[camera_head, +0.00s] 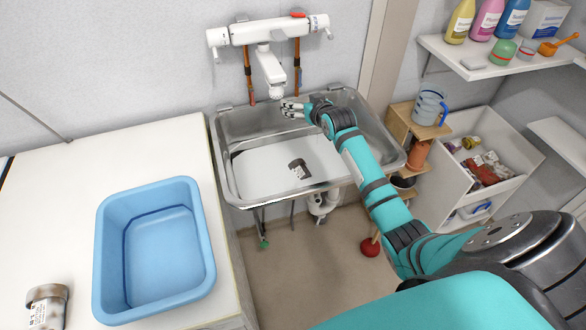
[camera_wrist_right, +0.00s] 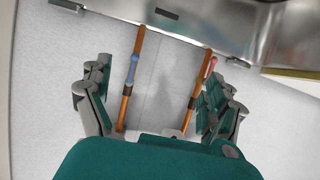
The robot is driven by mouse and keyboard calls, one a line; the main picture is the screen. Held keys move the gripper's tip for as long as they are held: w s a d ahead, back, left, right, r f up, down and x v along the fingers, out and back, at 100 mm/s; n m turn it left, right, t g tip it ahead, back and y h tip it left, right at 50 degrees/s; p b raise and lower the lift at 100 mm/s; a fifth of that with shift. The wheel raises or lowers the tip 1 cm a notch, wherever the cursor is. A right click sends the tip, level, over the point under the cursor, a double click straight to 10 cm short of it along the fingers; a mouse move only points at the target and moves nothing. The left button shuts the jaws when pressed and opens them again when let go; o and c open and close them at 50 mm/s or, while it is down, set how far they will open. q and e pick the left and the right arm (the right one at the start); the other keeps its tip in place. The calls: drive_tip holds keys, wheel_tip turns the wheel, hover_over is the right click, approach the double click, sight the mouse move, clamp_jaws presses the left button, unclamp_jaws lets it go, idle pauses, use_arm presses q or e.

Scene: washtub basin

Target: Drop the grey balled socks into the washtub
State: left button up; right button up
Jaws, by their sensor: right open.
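I cannot tell surely which is the grey balled socks. A blue plastic tub (camera_head: 107,245), empty, stands on the counter. My right gripper (camera_head: 291,108) is over the back of the sink, below the tap, apart from both bundles. In the right wrist view it is open (camera_wrist_right: 158,98), with nothing between its fingers. My left gripper is out of view.
A white wall tap (camera_head: 268,70) with two copper pipes (camera_wrist_right: 135,85) stands close behind my right gripper. The counter behind the tub is clear. At the right are a shelf of bottles (camera_head: 490,52), a wooden stand with a jug (camera_head: 428,103) and an open drawer (camera_head: 480,185).

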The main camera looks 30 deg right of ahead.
drive_tip(key=v, duration=1.2)
idle(0.3)
